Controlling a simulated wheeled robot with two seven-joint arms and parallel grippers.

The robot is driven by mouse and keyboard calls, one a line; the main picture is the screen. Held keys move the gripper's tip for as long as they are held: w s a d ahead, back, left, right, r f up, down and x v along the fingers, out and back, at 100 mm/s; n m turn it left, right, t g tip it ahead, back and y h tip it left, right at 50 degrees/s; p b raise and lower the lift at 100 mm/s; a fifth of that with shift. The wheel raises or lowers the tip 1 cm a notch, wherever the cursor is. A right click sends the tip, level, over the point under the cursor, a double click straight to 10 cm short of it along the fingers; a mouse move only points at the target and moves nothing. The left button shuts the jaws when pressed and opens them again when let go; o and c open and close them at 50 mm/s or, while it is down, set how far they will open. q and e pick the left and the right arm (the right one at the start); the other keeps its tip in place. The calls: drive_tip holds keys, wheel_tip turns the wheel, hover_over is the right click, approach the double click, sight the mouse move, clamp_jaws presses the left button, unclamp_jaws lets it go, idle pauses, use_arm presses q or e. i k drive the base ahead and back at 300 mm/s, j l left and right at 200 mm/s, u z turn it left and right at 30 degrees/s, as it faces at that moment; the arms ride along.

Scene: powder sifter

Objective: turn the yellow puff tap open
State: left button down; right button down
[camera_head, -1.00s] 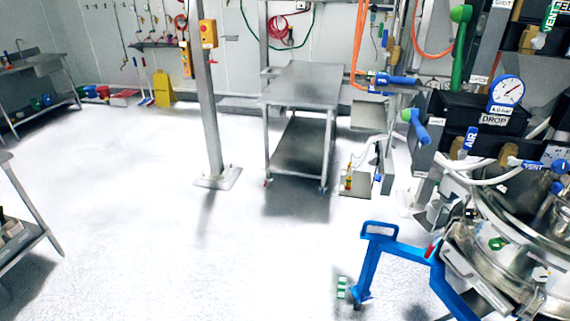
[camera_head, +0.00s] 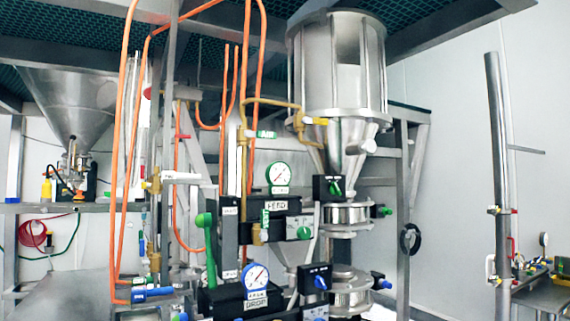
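A small yellow tap handle (camera_head: 316,121) sits at the end of a brass pipe (camera_head: 270,101), against the lower side of the steel hopper (camera_head: 338,65). Another small yellow handle (camera_head: 151,186) is at the left among the orange hoses. I cannot read a "puff" label on either, so I cannot tell which is the puff tap. Neither of my grippers is in view.
Below the hopper are black valve boxes with green (camera_head: 304,233) and blue (camera_head: 321,283) knobs. A green-rimmed gauge (camera_head: 279,174) and a blue-rimmed gauge (camera_head: 256,277) stand left of them. Orange hoses (camera_head: 122,160) hang at the left. A steel post (camera_head: 501,180) stands at the right.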

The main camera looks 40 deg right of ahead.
sight(318, 121)
drive_tip(key=z, duration=0.45)
drive_tip(key=k+l+z, duration=0.1)
drive_tip(key=z, duration=0.35)
drive_tip(key=l+z, duration=0.15)
drive_tip(key=z, duration=0.25)
